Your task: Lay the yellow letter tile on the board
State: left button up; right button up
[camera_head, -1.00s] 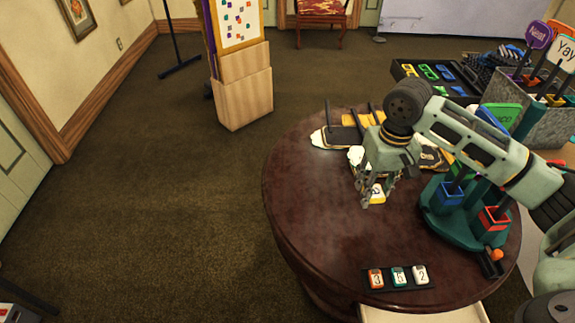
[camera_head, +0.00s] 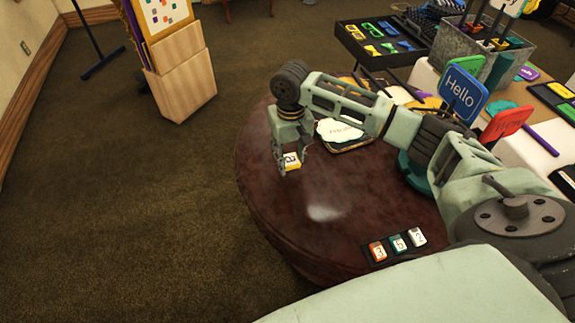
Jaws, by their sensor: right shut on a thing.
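The yellow letter tile (camera_head: 292,161), white on its face with a dark character, is between the fingers of my right gripper (camera_head: 291,167). The gripper is shut on it and points down over the left part of the round table. I cannot tell whether the tile touches the table. A narrow black board (camera_head: 372,261) lies near the table's front right edge. It bears an orange tile (camera_head: 378,251), a teal tile (camera_head: 398,243) and a white tile (camera_head: 417,237) in a row. My left gripper is not in view.
The dark red round table (camera_head: 275,215) is bare between the gripper and the black board. Blue "Hello" (camera_head: 461,88) and red (camera_head: 505,123) paddle signs stand at right, near my right arm.

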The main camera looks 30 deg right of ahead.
aim_at(288, 160)
jog(key=shift+w+a+f, duration=0.15)
jog(key=shift+a, duration=0.1)
jog(key=shift+f, duration=0.35)
notch_tip(288, 160, down, 3)
jog(key=shift+f, duration=0.15)
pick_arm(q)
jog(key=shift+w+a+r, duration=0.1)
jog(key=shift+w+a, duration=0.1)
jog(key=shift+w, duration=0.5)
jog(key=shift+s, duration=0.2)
pick_arm(e)
jog(key=shift+f, duration=0.1)
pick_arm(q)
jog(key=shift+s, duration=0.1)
pick_arm(e)
jog(key=o, duration=1)
jog(key=shift+c, duration=0.2)
